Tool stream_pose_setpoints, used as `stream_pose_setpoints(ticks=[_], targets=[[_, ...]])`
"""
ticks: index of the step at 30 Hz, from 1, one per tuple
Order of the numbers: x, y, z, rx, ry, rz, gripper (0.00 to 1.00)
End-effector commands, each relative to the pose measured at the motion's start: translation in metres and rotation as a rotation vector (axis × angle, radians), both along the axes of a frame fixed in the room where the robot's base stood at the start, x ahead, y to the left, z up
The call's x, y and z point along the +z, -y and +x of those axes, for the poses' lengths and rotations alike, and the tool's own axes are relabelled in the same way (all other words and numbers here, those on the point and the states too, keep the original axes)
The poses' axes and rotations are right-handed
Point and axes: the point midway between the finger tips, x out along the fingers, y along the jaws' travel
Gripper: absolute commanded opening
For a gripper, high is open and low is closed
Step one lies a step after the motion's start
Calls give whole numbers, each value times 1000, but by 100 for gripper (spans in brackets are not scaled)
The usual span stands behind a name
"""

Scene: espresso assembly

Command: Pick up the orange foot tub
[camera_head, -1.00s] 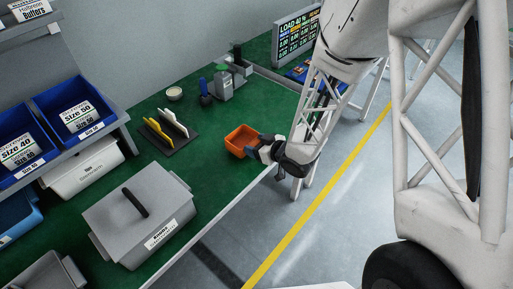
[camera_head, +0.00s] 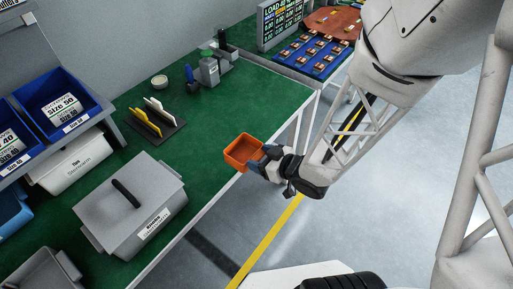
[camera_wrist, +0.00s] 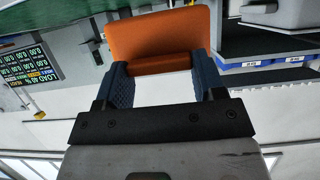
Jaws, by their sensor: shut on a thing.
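The orange foot tub (camera_head: 242,150) is a small open box at the front edge of the green table in the head view. My gripper (camera_head: 262,158) is shut on its right side. In the wrist view the tub (camera_wrist: 160,35) sits between the two blue fingertips of my gripper (camera_wrist: 158,75), which touch its near part on both sides. The tub looks upright or slightly tilted. I cannot tell for certain whether its base is clear of the table. Its far side is out of sight in the wrist view.
A grey lidded bin (camera_head: 130,205) stands on the table (camera_head: 215,115) at left. A dark holder with yellow and white plates (camera_head: 158,125) is behind the tub. Grey and green devices (camera_head: 208,68) stand at the back. A blue tray of parts (camera_head: 312,52) is beyond. Floor lies right.

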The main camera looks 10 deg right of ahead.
Motion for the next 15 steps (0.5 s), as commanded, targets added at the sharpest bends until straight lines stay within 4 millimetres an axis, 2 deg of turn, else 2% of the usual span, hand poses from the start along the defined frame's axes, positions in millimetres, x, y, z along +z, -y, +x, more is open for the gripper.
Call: stream_pose_setpoints(ticks=[6,15], targets=[[1,3,-13,0,0,0,40],[2,4,-16,0,0,0,40]])
